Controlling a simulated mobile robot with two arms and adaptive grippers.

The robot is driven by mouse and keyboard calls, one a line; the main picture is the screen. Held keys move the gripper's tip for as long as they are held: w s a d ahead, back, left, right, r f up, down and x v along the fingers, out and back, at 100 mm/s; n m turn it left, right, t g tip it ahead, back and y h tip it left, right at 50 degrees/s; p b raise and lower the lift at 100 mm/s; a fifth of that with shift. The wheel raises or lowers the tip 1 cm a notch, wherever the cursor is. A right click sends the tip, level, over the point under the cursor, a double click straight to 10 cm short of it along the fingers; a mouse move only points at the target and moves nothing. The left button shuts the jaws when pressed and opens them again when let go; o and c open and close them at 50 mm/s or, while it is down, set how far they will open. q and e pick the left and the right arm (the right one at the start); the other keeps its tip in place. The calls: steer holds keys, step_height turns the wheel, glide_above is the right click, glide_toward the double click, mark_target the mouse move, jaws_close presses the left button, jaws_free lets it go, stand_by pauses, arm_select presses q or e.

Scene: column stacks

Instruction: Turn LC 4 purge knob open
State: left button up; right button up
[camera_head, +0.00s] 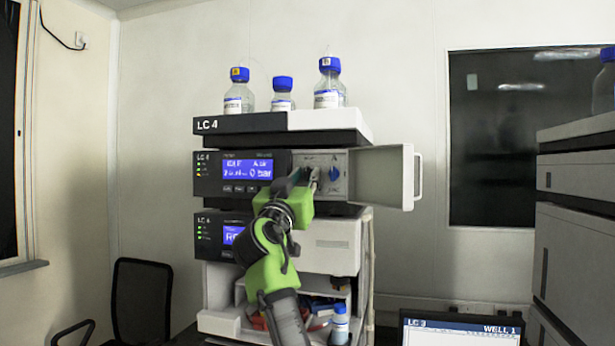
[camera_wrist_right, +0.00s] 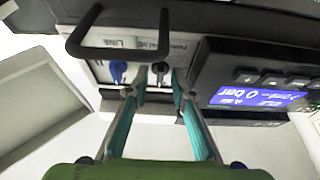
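The LC 4 stack (camera_head: 250,123) stands in the middle of the head view. Its pump module has an open door (camera_head: 382,176) on the right, baring a pale panel with two knobs. The blue knob (camera_head: 334,174) shows clearly; it also shows in the wrist view (camera_wrist_right: 118,71). A black knob (camera_wrist_right: 160,70) beside it, by a label that seems to read as a valve, lies between the fingertips of my right gripper (camera_wrist_right: 160,88). The fingers are open, with a gap on each side of the knob. In the head view my right gripper (camera_head: 306,178) partly hides this knob. My left gripper is not in view.
The dark handle-like bar (camera_wrist_right: 118,35) crosses the wrist view near the knobs. A blue display (camera_head: 234,169) is left of the panel. Several blue-capped bottles (camera_head: 328,85) stand on top. Another grey stack (camera_head: 577,250) stands at the right, with free room between.

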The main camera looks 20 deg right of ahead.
steer(key=shift+s+a+r, duration=0.1)
steer(key=shift+a, duration=0.05)
jaws_close()
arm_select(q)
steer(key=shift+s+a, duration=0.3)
